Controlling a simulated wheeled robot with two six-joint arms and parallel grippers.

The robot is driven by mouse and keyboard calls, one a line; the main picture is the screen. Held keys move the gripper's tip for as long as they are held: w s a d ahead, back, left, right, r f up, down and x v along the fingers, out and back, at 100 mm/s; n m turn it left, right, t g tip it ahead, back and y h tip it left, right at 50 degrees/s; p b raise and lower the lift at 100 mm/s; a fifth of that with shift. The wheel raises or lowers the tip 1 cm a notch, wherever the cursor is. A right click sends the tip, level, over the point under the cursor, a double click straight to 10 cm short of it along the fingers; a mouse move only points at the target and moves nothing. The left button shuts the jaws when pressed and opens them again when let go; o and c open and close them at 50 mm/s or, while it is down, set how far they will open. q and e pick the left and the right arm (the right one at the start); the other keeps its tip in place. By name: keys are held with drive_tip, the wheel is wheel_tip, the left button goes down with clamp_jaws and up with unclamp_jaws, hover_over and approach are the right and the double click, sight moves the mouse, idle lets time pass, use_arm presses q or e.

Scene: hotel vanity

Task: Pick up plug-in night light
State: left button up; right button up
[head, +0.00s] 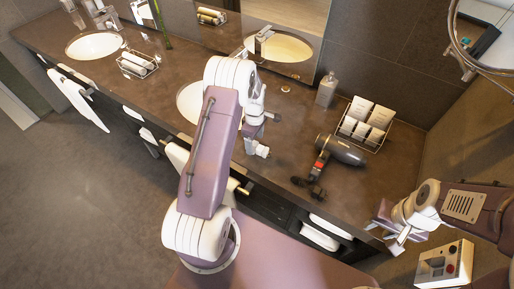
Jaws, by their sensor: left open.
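I cannot clearly pick out the plug-in night light in the head view. A small pale item (286,89) lies on the counter near the mirror; it is too small to identify. My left gripper (266,135) is open over the counter, beside the nearer basin and left of the hair dryer, with nothing visible between its fingers. My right gripper (390,230) is at the right front end of the counter, and its jaw opening is unclear. My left arm hides part of the nearer basin and the counter edge.
A black hair dryer (342,150) lies on the dark counter (300,112). Behind it are a soap bottle (326,90) and a rack of packets (367,123). The nearer basin (188,101) is left. A box with switches (444,266) sits at lower right.

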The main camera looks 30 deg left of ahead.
sight(256, 145)
use_arm(q)
wheel_tip(256, 145, down, 3)
drive_tip(key=shift+s+d+r, duration=0.1)
drive_tip(key=shift+d+r, duration=0.05)
drive_tip(key=shift+r, duration=0.05)
drive_tip(key=shift+f, duration=0.3)
drive_tip(key=c, duration=1.5)
drive_tip(key=r+b, duration=0.1)
drive_tip(key=r, duration=0.3)
drive_tip(key=shift+d+r, duration=0.15)
drive_tip(key=shift+d, duration=0.05)
drive_tip(key=shift+d+r+b, duration=0.35)
drive_tip(key=shift+d+r, duration=0.8)
drive_tip(key=shift+d, duration=0.75)
drive_tip(key=shift+d+r+b, duration=0.4)
drive_tip(key=shift+d+r, duration=0.7)
drive_tip(key=shift+d, duration=0.75)
drive_tip(key=shift+d+r+b, duration=0.35)
drive_tip(key=shift+d+r, duration=0.8)
drive_tip(key=shift+d, duration=0.75)
